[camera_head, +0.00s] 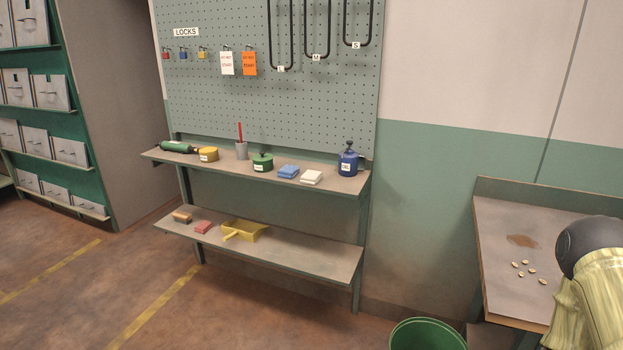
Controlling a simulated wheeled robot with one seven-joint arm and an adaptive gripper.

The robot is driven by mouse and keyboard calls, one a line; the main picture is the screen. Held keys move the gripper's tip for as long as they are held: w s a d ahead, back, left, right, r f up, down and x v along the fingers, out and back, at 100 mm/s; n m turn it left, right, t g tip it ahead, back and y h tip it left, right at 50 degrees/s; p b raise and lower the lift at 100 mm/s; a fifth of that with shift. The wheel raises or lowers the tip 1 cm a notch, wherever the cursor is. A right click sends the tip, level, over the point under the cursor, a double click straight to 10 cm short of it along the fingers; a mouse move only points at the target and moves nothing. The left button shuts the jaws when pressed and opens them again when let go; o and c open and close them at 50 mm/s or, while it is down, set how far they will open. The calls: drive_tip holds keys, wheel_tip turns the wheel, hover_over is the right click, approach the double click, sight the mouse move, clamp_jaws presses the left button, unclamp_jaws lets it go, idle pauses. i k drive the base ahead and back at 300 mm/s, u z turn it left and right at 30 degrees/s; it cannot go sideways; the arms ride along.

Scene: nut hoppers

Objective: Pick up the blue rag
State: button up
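The blue rag (288,172) is a small folded stack. It lies flat on the upper shelf (335,182) below the pegboard, between a green round container (262,163) and a folded white rag (311,177). It is in plain view and nothing lies on top of it. A part of my arm, in a pale yellow cover with a dark rounded joint, shows at the lower right, far from the rag. My gripper is not in view.
A blue bottle (348,162) stands right of the white rag. The lower shelf (300,250) holds a red rag (204,227) and a yellow scoop (246,231). A green bin (428,335) stands on the floor near a table (500,235) with several nuts. Floor before the shelves is clear.

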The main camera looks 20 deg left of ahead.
sight(287, 173)
drive_tip(key=u, duration=0.95)
drive_tip(key=i, duration=1)
drive_tip(key=u, duration=0.45)
